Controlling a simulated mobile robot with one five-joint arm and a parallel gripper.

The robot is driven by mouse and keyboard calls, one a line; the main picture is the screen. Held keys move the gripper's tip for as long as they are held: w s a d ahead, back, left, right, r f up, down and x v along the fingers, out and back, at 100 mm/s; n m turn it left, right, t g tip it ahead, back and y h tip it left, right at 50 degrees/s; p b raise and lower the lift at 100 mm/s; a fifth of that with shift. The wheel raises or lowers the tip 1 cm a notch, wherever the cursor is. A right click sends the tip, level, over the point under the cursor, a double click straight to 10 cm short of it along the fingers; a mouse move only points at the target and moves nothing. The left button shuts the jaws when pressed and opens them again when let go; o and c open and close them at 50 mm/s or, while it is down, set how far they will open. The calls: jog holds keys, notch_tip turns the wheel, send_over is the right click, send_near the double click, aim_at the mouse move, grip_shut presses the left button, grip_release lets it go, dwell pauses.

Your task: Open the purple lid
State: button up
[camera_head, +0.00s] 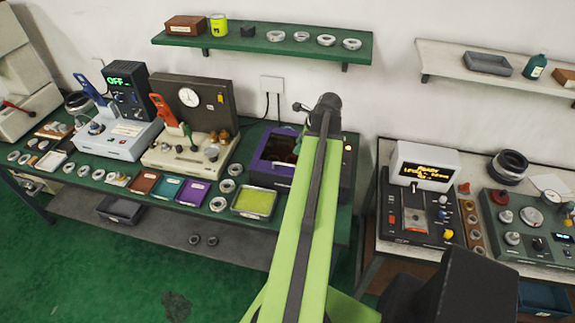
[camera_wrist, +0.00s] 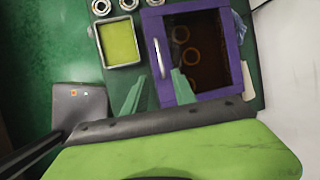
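The purple lid (camera_head: 262,166) is on a dark box on the green bench, partly hidden behind my arm in the head view. In the wrist view the lid (camera_wrist: 216,91) is a purple frame around a dark, see-through window, and it appears closed. Ring shapes show dimly through the window. A silver bar handle (camera_wrist: 159,58) runs along the lid's left side. My gripper (camera_wrist: 157,80) is open. Its two green fingers lie either side of the handle's lower end in the picture; I cannot tell whether they touch it.
A tray with a yellow-green pad (camera_wrist: 119,42) lies left of the box, with metal rings (camera_wrist: 101,7) beside it. A dial gauge station (camera_head: 190,150) stands farther left on the bench. A green wall shelf (camera_head: 262,50) hangs above. A second bench (camera_head: 385,245) is at right.

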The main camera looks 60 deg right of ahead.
aim_at(287, 165)
jog(key=b+x, duration=1.1)
jog(key=x, duration=0.3)
grip_shut()
dwell(0.8)
